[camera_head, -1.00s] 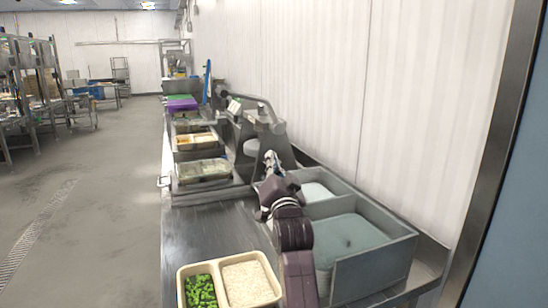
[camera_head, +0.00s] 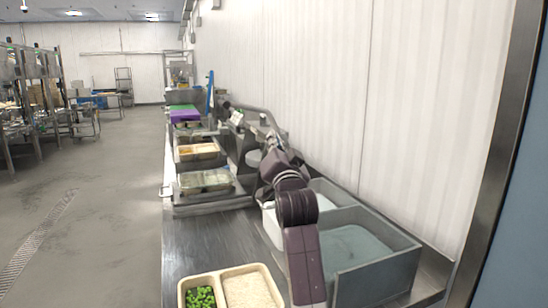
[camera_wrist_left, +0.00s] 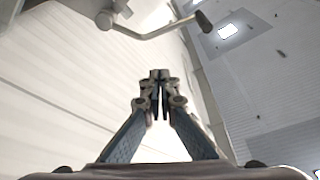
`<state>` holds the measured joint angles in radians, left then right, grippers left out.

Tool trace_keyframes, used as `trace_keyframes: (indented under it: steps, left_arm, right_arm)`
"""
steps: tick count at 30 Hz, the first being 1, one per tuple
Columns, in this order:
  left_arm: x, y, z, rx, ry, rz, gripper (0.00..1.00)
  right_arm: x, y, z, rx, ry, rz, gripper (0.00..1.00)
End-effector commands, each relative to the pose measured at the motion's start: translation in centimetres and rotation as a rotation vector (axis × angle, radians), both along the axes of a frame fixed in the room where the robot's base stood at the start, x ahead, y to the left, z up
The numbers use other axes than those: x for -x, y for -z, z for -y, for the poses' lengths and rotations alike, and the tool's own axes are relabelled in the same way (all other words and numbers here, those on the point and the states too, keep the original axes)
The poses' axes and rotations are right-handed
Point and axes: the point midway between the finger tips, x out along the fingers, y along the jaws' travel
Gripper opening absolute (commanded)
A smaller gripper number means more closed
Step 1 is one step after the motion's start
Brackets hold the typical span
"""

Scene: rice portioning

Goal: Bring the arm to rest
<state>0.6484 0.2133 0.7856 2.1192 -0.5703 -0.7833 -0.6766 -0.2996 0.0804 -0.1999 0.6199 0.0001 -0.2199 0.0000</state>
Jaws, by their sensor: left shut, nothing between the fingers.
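My left arm rises from the bottom of the head view, over the edge of the grey bins, and points away from me. My left gripper (camera_wrist_left: 160,76) is shut and empty in the left wrist view, its fingertips together. In the head view the gripper (camera_head: 268,124) is small and partly hidden behind its own wrist, in front of the grey machine. It appears raised and holds nothing. My right gripper is in neither view.
A two-part tray (camera_head: 221,277) with green vegetables and rice sits at the near counter edge. Divided grey bins (camera_head: 385,263) stand right of my arm, by the white wall. Food trays (camera_head: 198,151) line the counter further back. The floor at left is open.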

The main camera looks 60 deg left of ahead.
Motion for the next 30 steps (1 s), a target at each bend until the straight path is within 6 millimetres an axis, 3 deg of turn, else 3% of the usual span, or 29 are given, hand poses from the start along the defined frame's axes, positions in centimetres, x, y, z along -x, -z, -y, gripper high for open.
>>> trace_keyframes:
  steps: [3,13,22,30]
  left_arm:
    - [0.0,-1.0,0.0,0.0,-0.001,0.0,0.0]
    - [0.0,-1.6,0.0,0.001,0.0,-0.001,0.0]
    - [0.0,-6.8,0.0,0.001,0.0,-0.001,0.0]
    - [0.0,-9.4,0.0,0.001,0.0,-0.001,0.0]
  right_arm:
    - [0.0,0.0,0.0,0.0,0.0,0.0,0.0]
    - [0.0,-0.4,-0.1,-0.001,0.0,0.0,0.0]
    - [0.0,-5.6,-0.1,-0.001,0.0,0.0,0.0]
    - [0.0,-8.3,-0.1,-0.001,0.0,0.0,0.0]
